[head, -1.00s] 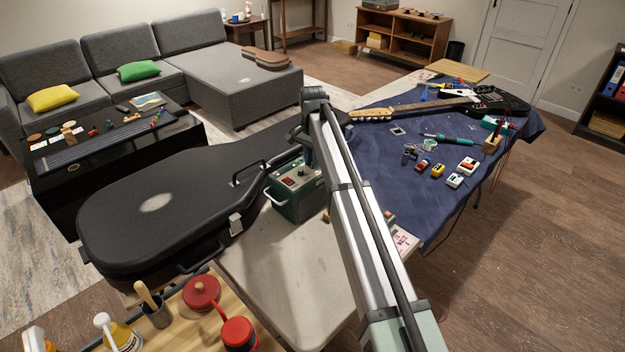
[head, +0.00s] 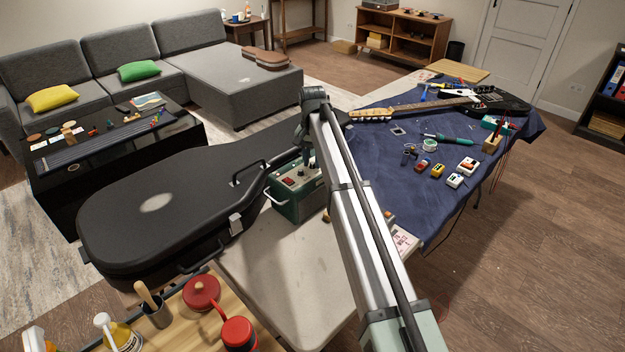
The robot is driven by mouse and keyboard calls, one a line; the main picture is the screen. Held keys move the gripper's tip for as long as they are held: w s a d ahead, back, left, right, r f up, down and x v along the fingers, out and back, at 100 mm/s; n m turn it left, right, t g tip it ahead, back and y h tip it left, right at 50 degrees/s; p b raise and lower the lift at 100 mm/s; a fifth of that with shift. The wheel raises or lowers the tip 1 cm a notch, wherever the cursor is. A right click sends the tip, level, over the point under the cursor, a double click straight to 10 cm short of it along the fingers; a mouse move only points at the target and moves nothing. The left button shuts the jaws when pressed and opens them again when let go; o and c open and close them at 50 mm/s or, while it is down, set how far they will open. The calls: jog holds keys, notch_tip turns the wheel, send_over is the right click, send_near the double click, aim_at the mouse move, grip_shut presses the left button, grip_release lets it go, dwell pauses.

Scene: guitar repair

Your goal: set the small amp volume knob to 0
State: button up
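The small amp (head: 287,207) is a dark green box with a carry handle on its left side. It stands on the pale table beside the black guitar case. Its top panel carries a red part and small pale knobs (head: 300,171). Which one is the volume knob, and where it points, is too small to tell. My gripper (head: 311,166) points down at the right part of this panel, very close above it or touching it; I cannot tell which. My arm hides part of the gripper and the amp's right side. The fingers are too small to show open or shut.
The large black guitar case (head: 150,215) lies left of the amp. A blue cloth (head: 400,180) to the right holds an electric guitar (head: 485,103), a soldering iron (head: 447,138) and several small pedals. Bare table (head: 280,270) is clear in front of the amp.

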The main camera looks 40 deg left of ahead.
jog(key=m, duration=0.8)
dwell(0.4)
jog(key=c, duration=0.5)
jog(key=shift+n, duration=0.3)
